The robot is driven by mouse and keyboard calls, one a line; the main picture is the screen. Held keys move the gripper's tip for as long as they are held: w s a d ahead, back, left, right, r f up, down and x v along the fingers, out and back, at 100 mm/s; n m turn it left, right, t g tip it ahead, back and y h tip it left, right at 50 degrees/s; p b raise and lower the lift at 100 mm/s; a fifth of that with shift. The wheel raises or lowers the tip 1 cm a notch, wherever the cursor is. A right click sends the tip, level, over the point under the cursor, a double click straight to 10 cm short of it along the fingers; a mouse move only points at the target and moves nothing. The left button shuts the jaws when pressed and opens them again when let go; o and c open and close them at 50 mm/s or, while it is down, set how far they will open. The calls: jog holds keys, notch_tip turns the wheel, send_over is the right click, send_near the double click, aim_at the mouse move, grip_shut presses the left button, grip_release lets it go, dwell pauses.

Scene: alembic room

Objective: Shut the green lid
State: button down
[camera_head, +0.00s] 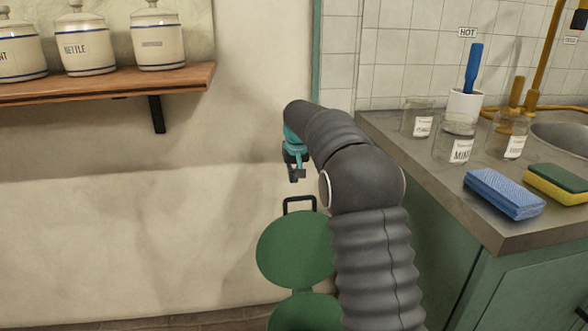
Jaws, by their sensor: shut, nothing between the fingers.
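The green lid (293,249) is a round disc that stands raised, its face toward me, with a dark loop handle (299,205) at its top edge. Below it is the green body of the bin (305,314), cut off by the bottom of the picture and partly hidden by my arm. My gripper (297,176) points down, shut and empty, a little above the handle in the picture. Whether it touches the handle is not clear, but a gap shows between them. My arm covers the lid's right edge.
A stone counter (430,175) on a green cabinet stands at the right, with glass jars (455,140), a blue sponge (503,193) and a sink (565,137). A wooden shelf (110,82) with canisters hangs at the upper left. The wall left of the lid is bare.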

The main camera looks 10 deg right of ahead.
jog(key=shift+s+f, duration=0.7)
jog(key=shift+f, duration=0.3)
jog(key=shift+s+f, duration=0.65)
jog(key=shift+f, duration=0.3)
jog(key=shift+s+b, duration=0.1)
jog(key=shift+b, duration=0.3)
